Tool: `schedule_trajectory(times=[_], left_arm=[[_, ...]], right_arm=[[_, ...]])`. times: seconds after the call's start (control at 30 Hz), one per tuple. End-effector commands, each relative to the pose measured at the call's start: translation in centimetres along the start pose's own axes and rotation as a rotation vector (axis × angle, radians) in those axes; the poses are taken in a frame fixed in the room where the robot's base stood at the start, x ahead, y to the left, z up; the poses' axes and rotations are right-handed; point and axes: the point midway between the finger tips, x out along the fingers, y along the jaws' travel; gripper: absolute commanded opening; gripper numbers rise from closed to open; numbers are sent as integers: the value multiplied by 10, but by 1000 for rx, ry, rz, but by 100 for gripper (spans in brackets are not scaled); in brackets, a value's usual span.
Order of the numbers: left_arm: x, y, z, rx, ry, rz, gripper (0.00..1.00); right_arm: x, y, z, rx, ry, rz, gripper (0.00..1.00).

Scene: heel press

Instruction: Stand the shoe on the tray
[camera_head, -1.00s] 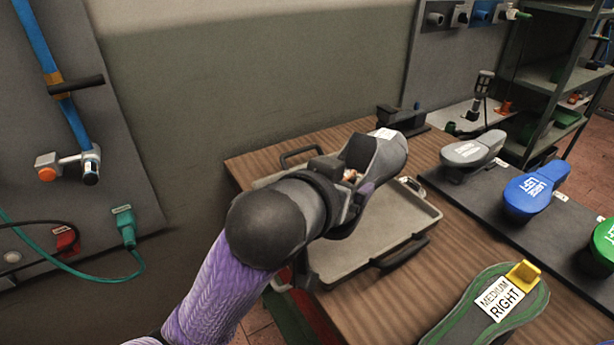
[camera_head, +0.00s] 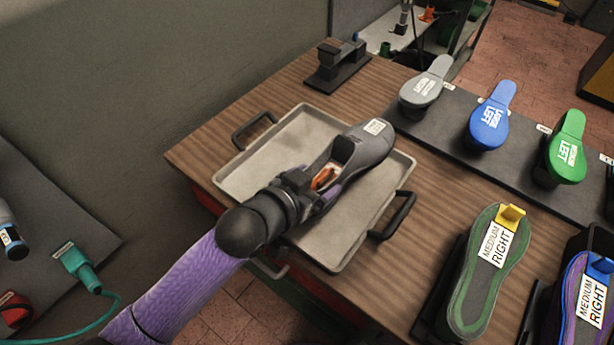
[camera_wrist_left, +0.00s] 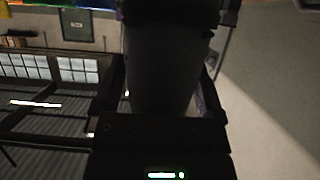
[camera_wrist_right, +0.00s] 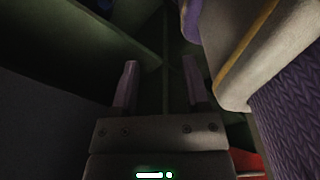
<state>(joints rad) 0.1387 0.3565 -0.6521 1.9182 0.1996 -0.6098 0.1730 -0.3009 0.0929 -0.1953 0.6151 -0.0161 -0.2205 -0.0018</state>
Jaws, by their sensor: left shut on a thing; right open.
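The dark grey shoe (camera_head: 368,150) has a white label on its toe and purple and orange inside its opening. My left gripper (camera_head: 308,188) is shut on its heel end. The shoe lies roughly level over the pale grey tray (camera_head: 290,138), toe toward the far right; whether its sole touches the tray I cannot tell. In the left wrist view the shoe (camera_wrist_left: 165,75) is a dark shape between the fingers. The gripper hides part of the heel. My right gripper (camera_wrist_right: 160,85) is open and empty in its wrist view; it does not show in the head view.
The tray sits on a wooden table (camera_head: 235,110) and has dark handles. A black fixture (camera_head: 338,65) stands at the back. Grey (camera_head: 425,88), blue (camera_head: 490,118) and green (camera_head: 566,150) forms stand on the right. A MEDIUM RIGHT sole piece (camera_head: 485,270) is at the front right.

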Motion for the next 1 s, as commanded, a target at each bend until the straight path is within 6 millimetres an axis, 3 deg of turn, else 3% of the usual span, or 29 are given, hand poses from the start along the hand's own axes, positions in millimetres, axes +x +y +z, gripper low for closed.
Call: schedule_trajectory(times=[0.03, 0.1, 0.4, 0.7, 0.73, 0.77, 1.0], left_arm=[[7, 0, 16, -1, 0, 0, 0], [12, 0, 29, -1, 1, -1, 0], [30, 0, 71, -1, 2, -1, 0], [31, 0, 72, 0, 5, -1, 0], [30, 0, 74, 0, 1, -1, 94], [30, -1, 73, 0, 1, -1, 100], [30, -1, 72, 0, 1, -2, 100]], right_arm=[[10, -1, 1, 0, -2, -1, 59], [15, -1, 2, 0, -4, -1, 59], [32, -2, 5, 0, -8, -3, 59], [31, -3, 4, 0, -6, -3, 59], [31, -3, 4, 0, -6, -3, 59], [31, -3, 4, -1, -6, -3, 59], [30, -3, 3, -1, -4, -4, 59]])
